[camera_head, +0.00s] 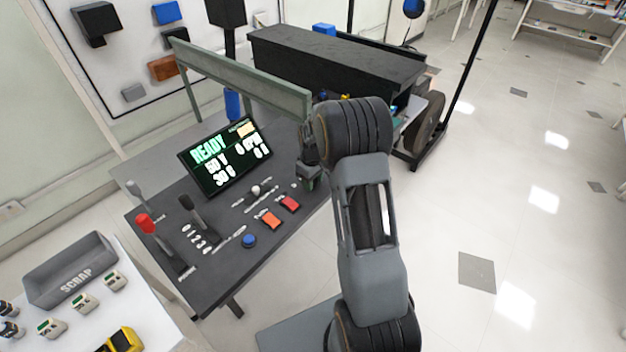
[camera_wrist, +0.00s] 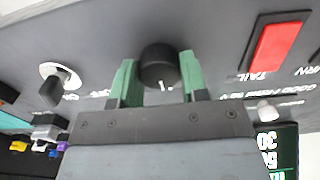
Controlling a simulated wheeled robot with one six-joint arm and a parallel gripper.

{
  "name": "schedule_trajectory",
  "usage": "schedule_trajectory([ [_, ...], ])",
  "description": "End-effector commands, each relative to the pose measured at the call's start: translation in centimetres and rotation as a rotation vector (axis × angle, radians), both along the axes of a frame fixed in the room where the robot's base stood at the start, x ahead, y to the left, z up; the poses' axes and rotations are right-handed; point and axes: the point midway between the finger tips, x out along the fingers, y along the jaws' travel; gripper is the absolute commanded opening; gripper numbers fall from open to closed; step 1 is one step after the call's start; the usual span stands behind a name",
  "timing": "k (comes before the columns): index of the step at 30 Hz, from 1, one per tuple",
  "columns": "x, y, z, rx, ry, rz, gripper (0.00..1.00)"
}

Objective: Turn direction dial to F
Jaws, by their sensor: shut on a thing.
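A black round knob (camera_wrist: 158,66), which I take to be the direction dial, sits on the dark console between the green fingers of my gripper (camera_wrist: 156,82). My gripper is shut on it, with one finger on each side. A small white mark shows just below the knob; the lettering around it is partly hidden by my gripper, so I cannot read its setting. In the head view my gripper (camera_head: 312,176) reaches down at the right end of the console (camera_head: 215,268), and the knob is hidden there.
Another black knob on a white plate (camera_wrist: 56,88) is to the left in the wrist view, and a red TAIL switch (camera_wrist: 274,48) to the right. Floor at right is clear.

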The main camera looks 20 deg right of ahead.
Motion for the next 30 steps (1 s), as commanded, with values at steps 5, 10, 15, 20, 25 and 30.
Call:
schedule_trajectory([
  [5,0.02,-0.02,0.03,0.0,-0.001,0.0,0.19],
  [10,0.02,-0.2,0.03,-0.001,-0.002,-0.01,0.17],
  [15,0.04,-0.15,-0.01,-0.001,-0.003,-0.066,0.17],
  [20,0.04,-0.11,-0.04,-0.001,-0.003,-0.173,0.17],
  [25,0.05,-0.09,-0.02,-0.001,-0.003,-0.32,0.17],
  [30,0.05,-0.06,0.01,-0.001,-0.003,-0.463,0.17],
])
